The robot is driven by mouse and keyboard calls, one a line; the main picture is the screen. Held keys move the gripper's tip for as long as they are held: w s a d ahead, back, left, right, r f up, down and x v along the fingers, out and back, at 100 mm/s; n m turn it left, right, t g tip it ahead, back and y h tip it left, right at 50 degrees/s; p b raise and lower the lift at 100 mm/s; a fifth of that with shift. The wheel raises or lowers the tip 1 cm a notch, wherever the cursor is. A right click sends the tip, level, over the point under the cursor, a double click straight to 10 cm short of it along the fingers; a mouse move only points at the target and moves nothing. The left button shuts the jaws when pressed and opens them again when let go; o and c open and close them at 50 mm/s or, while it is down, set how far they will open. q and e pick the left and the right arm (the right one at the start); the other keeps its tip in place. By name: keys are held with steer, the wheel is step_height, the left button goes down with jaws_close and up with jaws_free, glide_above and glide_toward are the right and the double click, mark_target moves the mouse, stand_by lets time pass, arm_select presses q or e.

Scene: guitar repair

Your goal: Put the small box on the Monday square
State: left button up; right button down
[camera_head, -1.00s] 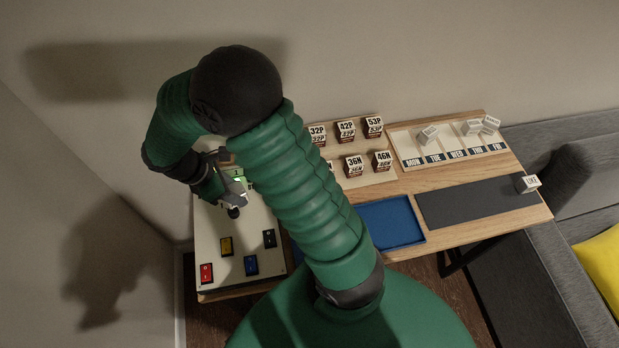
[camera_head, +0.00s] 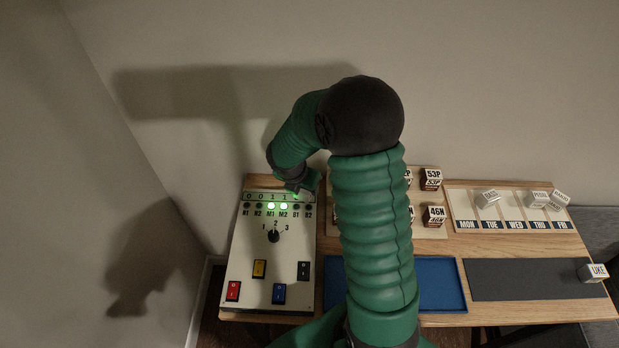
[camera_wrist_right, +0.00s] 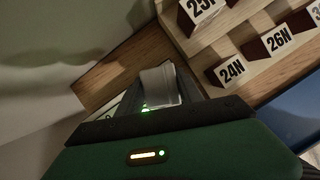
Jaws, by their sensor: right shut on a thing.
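The weekday board (camera_head: 461,197) stands at the back right of the table in the head view, with squares marked MON to FRI. The Monday square (camera_head: 465,209) at its left end is bare. My right arm spans the middle of the head view. Its gripper (camera_head: 303,183) is at the back of the switch panel, mostly hidden by the arm. In the right wrist view my right gripper (camera_wrist_right: 160,88) is shut on a small pale grey box (camera_wrist_right: 158,84); no marking on it is legible. My left gripper is not in view.
The switch panel (camera_head: 251,290) has rocker switches, a dial and two lit green lamps. Numbered blocks, such as 46N (camera_head: 434,216), stand on a stepped rack behind a blue tray (camera_head: 440,280). Name boxes lie near TUE, THU and FRI. A LUKE box (camera_head: 593,273) sits on the dark mat (camera_head: 520,280).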

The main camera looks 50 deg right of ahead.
steer(key=w+d+f, duration=0.1)
steer(key=d, duration=0.1)
steer(key=w+d+f, duration=0.1)
steer(key=w+d, duration=0.1)
steer(key=w+d+f, duration=0.1)
steer(key=d, duration=0.1)
steer(key=shift+w, duration=0.3)
step_height(320, 180, down, 4)
steer(key=shift+a+r+b, duration=0.15)
steer(key=shift+r+b, duration=0.1)
steer(key=shift+b, duration=0.25)
steer(key=shift+w+d+f, duration=0.15)
steer(key=shift+d+f, duration=0.1)
steer(key=c, duration=0.8)
jaws_free()
steer(key=shift+o, duration=0.2)
